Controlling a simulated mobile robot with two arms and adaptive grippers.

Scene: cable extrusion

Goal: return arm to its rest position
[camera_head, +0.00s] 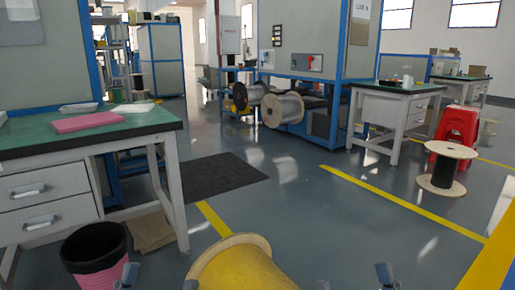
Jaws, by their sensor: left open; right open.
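My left gripper (159,281) shows only as two fingertips at the bottom edge, left of a large yellow cable spool (240,270). The fingertips are apart, with nothing seen between them. My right gripper (355,281) shows as two fingertips at the bottom edge, right of the spool, also apart with nothing seen between them. Both arms and the rest of both grippers are out of view. The spool has a pale wooden flange and is cut off by the bottom edge. I cannot tell how far each gripper is from it.
A green-topped workbench (130,125) with a pink stack (87,122) stands left, a pink and black bin (95,252) at its front. A wooden spool (446,172) and red stool (457,130) stand right.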

